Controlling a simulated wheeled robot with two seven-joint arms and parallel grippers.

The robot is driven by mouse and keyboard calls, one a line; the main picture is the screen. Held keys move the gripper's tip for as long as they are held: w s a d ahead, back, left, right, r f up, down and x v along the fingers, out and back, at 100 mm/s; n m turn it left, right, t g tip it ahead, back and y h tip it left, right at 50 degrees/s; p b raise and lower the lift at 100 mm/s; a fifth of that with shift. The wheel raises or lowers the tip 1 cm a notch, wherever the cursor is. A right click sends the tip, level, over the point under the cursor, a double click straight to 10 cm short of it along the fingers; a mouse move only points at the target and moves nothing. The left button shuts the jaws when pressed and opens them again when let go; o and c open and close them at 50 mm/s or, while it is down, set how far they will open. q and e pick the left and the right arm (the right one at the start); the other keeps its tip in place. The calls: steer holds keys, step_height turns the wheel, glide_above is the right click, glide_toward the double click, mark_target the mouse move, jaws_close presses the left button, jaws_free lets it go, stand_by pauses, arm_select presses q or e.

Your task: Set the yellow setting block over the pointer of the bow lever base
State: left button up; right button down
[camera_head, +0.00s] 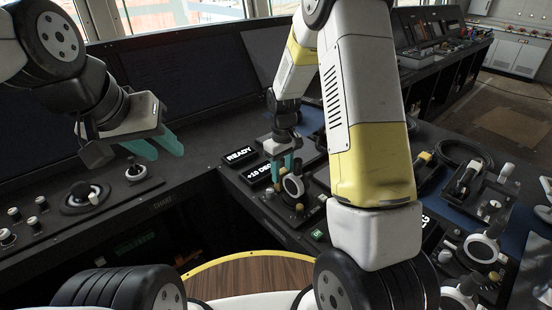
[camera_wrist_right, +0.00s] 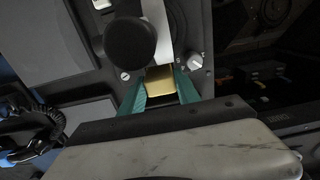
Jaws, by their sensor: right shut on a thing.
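The yellow setting block (camera_wrist_right: 160,80) sits between the teal fingers of my right gripper (camera_wrist_right: 161,92) in the right wrist view, and the gripper is shut on it. A black round knob (camera_wrist_right: 130,40) and a pale strip (camera_wrist_right: 157,22) are just beyond it; I cannot tell whether the block touches the pointer. In the head view my right gripper (camera_head: 283,168) points down at a lever base with a white ring (camera_head: 293,185), apparently the bow lever base. The block is not clear there. My left gripper (camera_head: 152,147) is open and empty, above the left console.
The left console carries a joystick (camera_head: 83,195) and small knobs. More levers (camera_head: 482,248) stand at right. My right arm hides the middle of the console.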

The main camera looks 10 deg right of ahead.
steer(key=shift+f, duration=0.15)
steer(key=c, duration=0.8)
jaws_free()
steer(key=shift+r, duration=3.9)
